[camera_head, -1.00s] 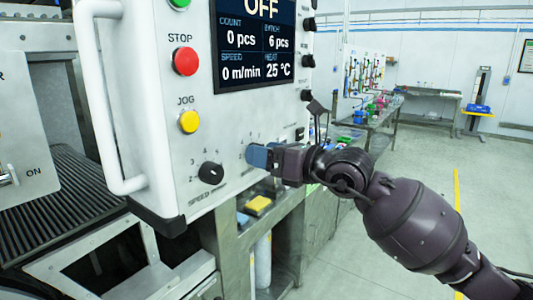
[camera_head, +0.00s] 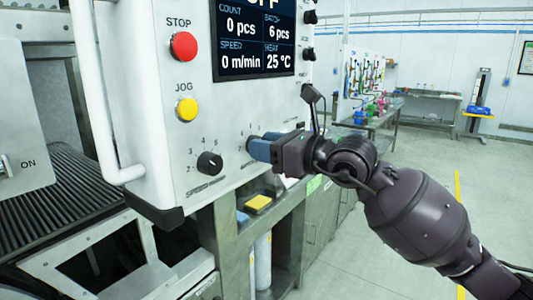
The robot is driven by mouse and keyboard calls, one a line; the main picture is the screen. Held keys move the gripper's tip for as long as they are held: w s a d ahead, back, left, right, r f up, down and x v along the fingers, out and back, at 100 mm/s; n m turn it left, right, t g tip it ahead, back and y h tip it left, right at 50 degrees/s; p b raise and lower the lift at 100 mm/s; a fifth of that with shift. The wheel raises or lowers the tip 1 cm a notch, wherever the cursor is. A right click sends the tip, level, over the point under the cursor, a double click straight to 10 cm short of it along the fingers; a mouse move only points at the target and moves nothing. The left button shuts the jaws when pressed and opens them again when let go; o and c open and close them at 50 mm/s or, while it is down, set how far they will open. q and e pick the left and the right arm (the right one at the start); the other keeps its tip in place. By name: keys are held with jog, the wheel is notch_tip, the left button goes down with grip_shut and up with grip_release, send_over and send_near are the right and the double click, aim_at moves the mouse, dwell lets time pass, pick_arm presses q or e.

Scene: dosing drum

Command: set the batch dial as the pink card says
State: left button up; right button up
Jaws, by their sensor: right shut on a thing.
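The grey control panel (camera_head: 225,120) fills the middle left. Its screen (camera_head: 255,40) reads batch 6 pcs, count 0 pcs, speed 0 m/min and heat 25 °C. My right gripper (camera_head: 260,148), with blue fingertips, is shut on a knob at the panel's lower right, to the right of the black speed dial (camera_head: 209,163). The fingers cover that knob, and its label is mostly hidden, so I cannot read it as the batch dial. I cannot make out the pink card. My left gripper is not in view.
A red stop button (camera_head: 184,46) and a yellow jog button (camera_head: 187,109) sit left of the screen. A white handle (camera_head: 105,110) runs down the panel's left edge. A yellow block (camera_head: 258,203) lies on the shelf below. Open floor lies to the right.

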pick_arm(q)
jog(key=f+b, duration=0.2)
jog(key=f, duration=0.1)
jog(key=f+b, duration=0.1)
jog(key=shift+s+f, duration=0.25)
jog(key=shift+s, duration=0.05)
pick_arm(e)
jog(key=n, duration=0.5)
jog(key=shift+f, duration=0.1)
jog(key=shift+n, duration=0.3)
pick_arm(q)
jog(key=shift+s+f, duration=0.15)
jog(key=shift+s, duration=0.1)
pick_arm(e)
jog(key=o, duration=0.9)
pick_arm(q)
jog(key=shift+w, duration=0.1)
pick_arm(e)
jog(key=shift+o, duration=0.2)
